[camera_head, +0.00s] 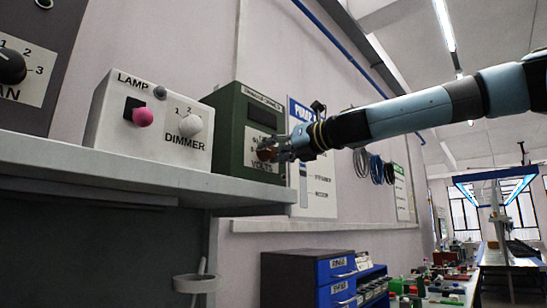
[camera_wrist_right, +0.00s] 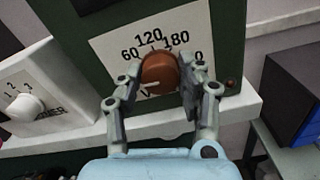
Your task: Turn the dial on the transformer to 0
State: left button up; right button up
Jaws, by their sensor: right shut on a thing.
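The green transformer (camera_head: 231,110) stands on the shelf, its VOLTS scale panel facing out. Its round brown-orange dial (camera_wrist_right: 160,72) shows in the right wrist view, with 60, 120 and 180 printed around it. A pale pointer line seems to lie toward the dial's lower left. Part of the scale is hidden behind my fingers, including most of a number at the right that ends in 0. My right gripper (camera_head: 275,149) has a finger on either side of the dial and is shut on it. My left gripper is in neither view.
A white LAMP and DIMMER box (camera_head: 113,143) with a pink knob and white dial stands left of the transformer. A FAN panel (camera_head: 34,88) is farther left. The shelf edge (camera_head: 232,187) runs below; a blue cabinet (camera_head: 338,276) stands lower down.

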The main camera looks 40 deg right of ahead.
aim_at(264, 116)
jog(key=shift+f+n+b, duration=0.1)
jog(key=shift+n+b, duration=0.2)
jog(key=shift+n, duration=0.3)
jog(key=o, duration=1.1)
jog(key=shift+o, duration=0.2)
jog(key=shift+r, duration=0.2)
notch_tip(264, 116, up, 10)
jog(key=shift+f, duration=0.15)
jog(key=shift+f, duration=0.1)
